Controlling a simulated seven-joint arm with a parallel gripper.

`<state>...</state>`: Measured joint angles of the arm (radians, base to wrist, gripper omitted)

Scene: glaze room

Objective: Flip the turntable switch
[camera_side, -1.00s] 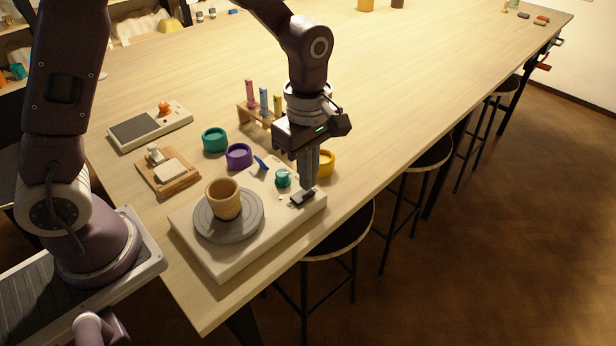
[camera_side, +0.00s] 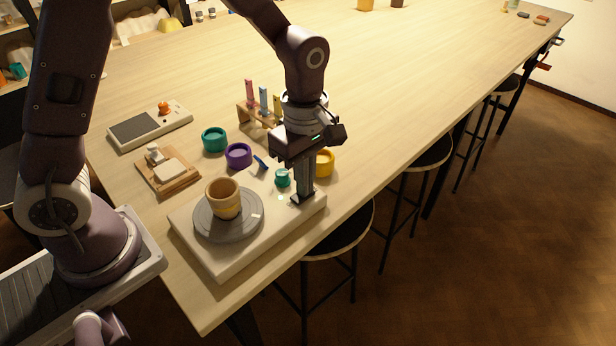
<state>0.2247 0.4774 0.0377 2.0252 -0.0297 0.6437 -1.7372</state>
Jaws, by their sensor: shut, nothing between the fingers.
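The turntable is a white base (camera_side: 222,263) with a round grey wheel head (camera_side: 207,229) and a tan cup (camera_side: 224,200) standing on it. A dark switch (camera_side: 300,201) sits at the right end of the base's top.
Behind the turntable stand a purple pot (camera_side: 238,156), a teal pot (camera_side: 214,140), a yellow pot (camera_side: 325,163) and a rack of colored tubes (camera_side: 250,118). A wooden board (camera_side: 168,174) and a scale-like device (camera_side: 150,128) lie left.

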